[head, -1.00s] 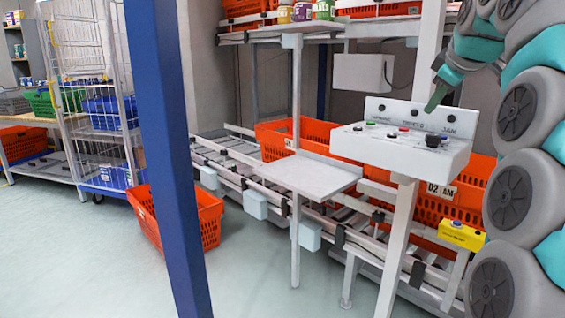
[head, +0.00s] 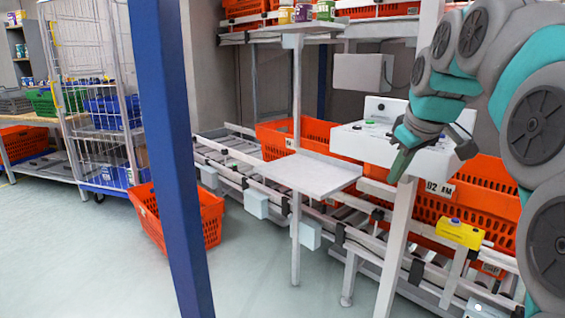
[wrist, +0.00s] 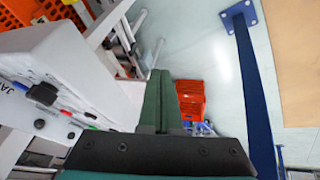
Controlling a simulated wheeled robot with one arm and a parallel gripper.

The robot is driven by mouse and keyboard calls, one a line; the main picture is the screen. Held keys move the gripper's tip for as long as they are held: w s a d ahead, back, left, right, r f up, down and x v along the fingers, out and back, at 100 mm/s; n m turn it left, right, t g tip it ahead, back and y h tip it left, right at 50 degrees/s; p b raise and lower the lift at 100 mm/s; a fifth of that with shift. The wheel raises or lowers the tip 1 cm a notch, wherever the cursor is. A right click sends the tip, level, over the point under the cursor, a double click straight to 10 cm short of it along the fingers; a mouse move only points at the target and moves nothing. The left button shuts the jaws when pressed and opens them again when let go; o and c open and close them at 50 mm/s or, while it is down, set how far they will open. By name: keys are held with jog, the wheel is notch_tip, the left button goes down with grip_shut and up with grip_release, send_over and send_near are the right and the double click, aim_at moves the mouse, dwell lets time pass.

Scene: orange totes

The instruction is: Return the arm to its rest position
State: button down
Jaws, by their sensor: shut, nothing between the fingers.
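My gripper (head: 398,166) is at the right of the head view, in front of the white control box (head: 352,142) and partly covering it. Its fingers are together and empty, pointing down and left. In the wrist view my gripper (wrist: 166,82) shows its green fingers closed, with nothing between them. The control box (wrist: 75,65) is at the left there, with a black knob and coloured buttons. Whether the fingers touch the box cannot be told, but they look clear of it.
A blue post (head: 172,150) stands at the left front. Orange totes (head: 455,187) sit on the conveyor (head: 230,170). A yellow box (head: 460,234) is on its rail. A wire cart (head: 97,85) stands at the left. The floor at front left is clear.

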jog(key=s+a+f+m+g, duration=0.2)
jog(key=s+f, duration=0.7)
jog(key=s, duration=0.2)
jog(key=s+a+f+m+g, duration=0.2)
jog(key=s+a+f+g, duration=0.1)
jog(key=s+f, duration=0.7)
jog(key=s+a+f+m+g, duration=0.2)
jog(key=s+f, duration=0.8)
jog(key=s, duration=0.3)
jog(key=shift+s+a, duration=0.2)
jog(key=shift+a, duration=0.05)
